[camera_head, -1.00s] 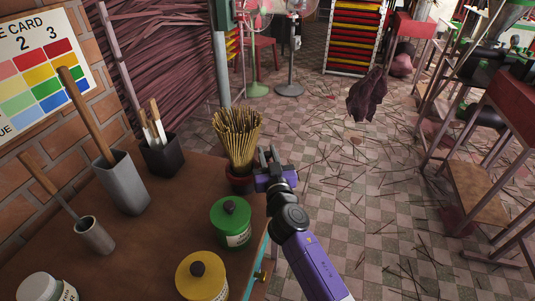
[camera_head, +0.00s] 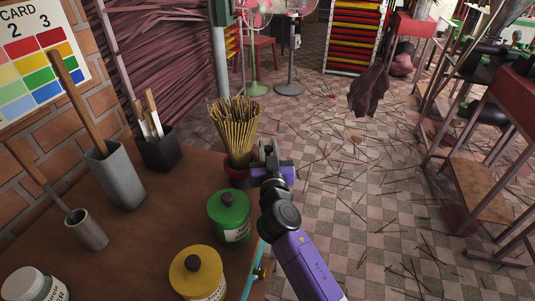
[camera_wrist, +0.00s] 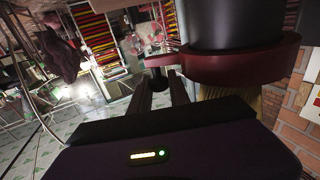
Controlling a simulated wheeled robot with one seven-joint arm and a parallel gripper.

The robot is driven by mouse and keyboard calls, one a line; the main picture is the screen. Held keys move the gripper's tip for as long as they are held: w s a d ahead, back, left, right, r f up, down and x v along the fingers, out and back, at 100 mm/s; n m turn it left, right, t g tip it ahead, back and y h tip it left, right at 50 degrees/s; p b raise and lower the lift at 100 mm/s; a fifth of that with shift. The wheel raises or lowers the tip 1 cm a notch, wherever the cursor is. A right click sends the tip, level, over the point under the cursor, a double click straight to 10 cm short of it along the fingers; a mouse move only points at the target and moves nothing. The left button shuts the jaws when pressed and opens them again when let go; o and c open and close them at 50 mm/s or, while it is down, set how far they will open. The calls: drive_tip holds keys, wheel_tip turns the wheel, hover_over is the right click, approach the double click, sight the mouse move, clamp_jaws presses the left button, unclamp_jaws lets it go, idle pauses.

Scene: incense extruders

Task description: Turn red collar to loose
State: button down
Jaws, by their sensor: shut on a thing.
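A red collar (camera_wrist: 240,66) wraps a black cylinder (camera_wrist: 235,25) in the wrist view, and its short tab (camera_wrist: 162,59) points left. In the head view the red collar (camera_head: 236,176) sits on a dark pot holding a bundle of incense sticks (camera_head: 236,132) at the table's far right corner. My gripper (camera_head: 266,154) is at the right side of the pot. In the wrist view the fingers of my gripper (camera_wrist: 161,88) reach up to the tab and are shut on it. The exact contact is dark and hard to see.
A green jar (camera_head: 229,214) and a yellow jar (camera_head: 198,274) stand near my arm on the brown table (camera_head: 150,235). Grey and black tool holders stand further left against a brick wall.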

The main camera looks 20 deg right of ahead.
sight(269, 148)
drive_tip(key=shift+s, duration=0.15)
drive_tip(key=c, duration=1.2)
unclamp_jaws()
wheel_tip(269, 148, up, 20)
drive_tip(key=p, duration=0.3)
drive_tip(key=shift+p, duration=0.35)
